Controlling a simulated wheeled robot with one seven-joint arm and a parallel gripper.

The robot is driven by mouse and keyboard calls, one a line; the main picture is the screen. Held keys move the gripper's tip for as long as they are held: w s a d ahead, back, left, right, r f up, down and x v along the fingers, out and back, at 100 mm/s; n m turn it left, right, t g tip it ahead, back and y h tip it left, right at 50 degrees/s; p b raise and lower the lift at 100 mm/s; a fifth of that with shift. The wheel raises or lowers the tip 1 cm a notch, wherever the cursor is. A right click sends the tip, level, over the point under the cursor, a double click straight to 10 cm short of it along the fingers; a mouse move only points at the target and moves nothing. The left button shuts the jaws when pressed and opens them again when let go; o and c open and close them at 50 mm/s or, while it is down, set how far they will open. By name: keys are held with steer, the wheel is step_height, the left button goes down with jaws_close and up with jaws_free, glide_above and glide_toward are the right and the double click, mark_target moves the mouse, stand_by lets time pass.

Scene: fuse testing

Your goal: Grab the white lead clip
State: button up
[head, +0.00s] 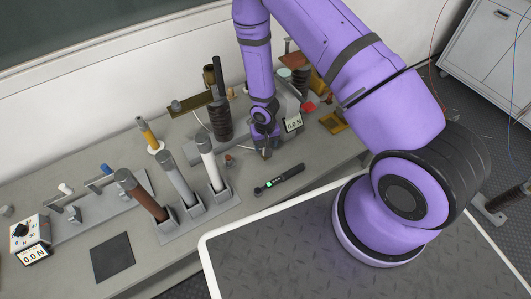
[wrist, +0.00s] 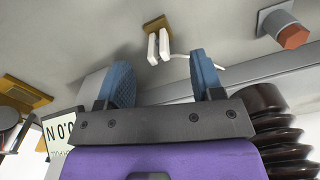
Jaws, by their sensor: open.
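The white lead clip (wrist: 158,47) is at the upper middle of the wrist view, two white prongs beside a small gold-brown block (wrist: 155,22). A thin white lead runs from it to the right, partly behind the right finger. My gripper (wrist: 163,78) is open and empty, with blue-grey fingertips. The clip lies beyond the fingertips, roughly in line with the gap between them, and no contact shows. In the head view my gripper (head: 265,153) points down low over the bench. I cannot make out the clip there.
A dark ribbed insulator (wrist: 278,125) stands close by my gripper, and a force display (wrist: 62,135) is on the other side. A red-tipped bolt (wrist: 293,36) is at the upper right. On the bench (head: 75,205) are a torque wrench (head: 279,179) and several upright rods.

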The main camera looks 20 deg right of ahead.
steer(key=f, duration=0.3)
steer(key=shift+s+f, duration=0.2)
steer(key=shift+f, duration=0.75)
steer(key=c, duration=1)
